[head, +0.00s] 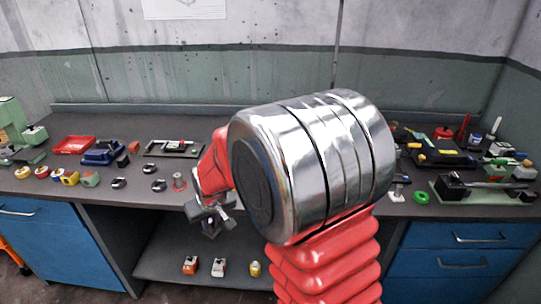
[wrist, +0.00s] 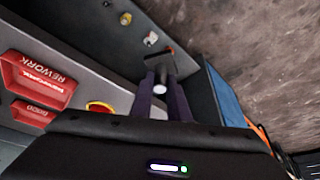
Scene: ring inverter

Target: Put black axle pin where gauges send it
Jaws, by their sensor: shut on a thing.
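My gripper (head: 210,212) is in front of the bench's front edge, over the open space above the lower shelf. In the wrist view its two dark fingers (wrist: 161,96) are shut on a short dark cylinder with a pale round end, which looks like the black axle pin (wrist: 159,89). In the head view the pin is too small and too dark against the fingers to make out clearly. A red tray marked REWORK (wrist: 45,78) and a second red tray (wrist: 30,113) with unclear lettering show at left in the wrist view. I cannot pick out the gauges with certainty.
The grey bench (head: 60,195) holds a red tray (head: 73,145), a blue tray (head: 100,153) and several small round parts. Several small items (head: 218,267) stand on the lower shelf. Blue drawers (head: 40,240) flank the opening. My arm hides the bench's middle.

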